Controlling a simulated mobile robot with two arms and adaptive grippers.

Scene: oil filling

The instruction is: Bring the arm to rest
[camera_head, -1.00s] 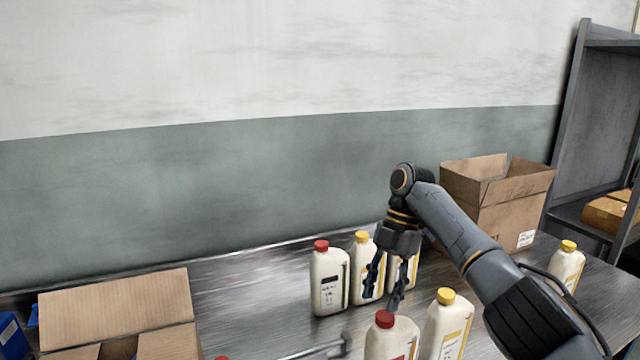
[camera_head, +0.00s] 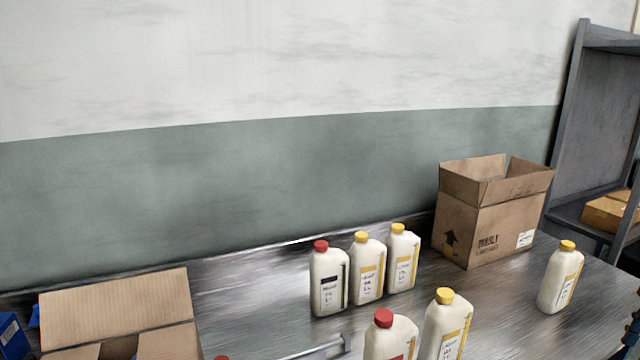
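Neither gripper shows clearly in the head view now. A small dark piece at the lower right edge may be part of my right arm; its fingers cannot be seen. On the metal table (camera_head: 260,285) stand white oil bottles. At the back are a red-capped bottle (camera_head: 328,282) and two yellow-capped bottles, one in the middle (camera_head: 367,272) and one on the right (camera_head: 402,262). In front are another red-capped bottle (camera_head: 388,342) and a yellow-capped bottle (camera_head: 447,328), both cut off by the lower edge. A single yellow-capped bottle (camera_head: 560,280) stands at the right.
An open cardboard box (camera_head: 490,225) stands at the back right. Another open box (camera_head: 115,308) is at the lower left, beside blue items (camera_head: 12,335). A metal handle (camera_head: 315,350) lies low in the middle. A grey shelf (camera_head: 595,130) stands at the right.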

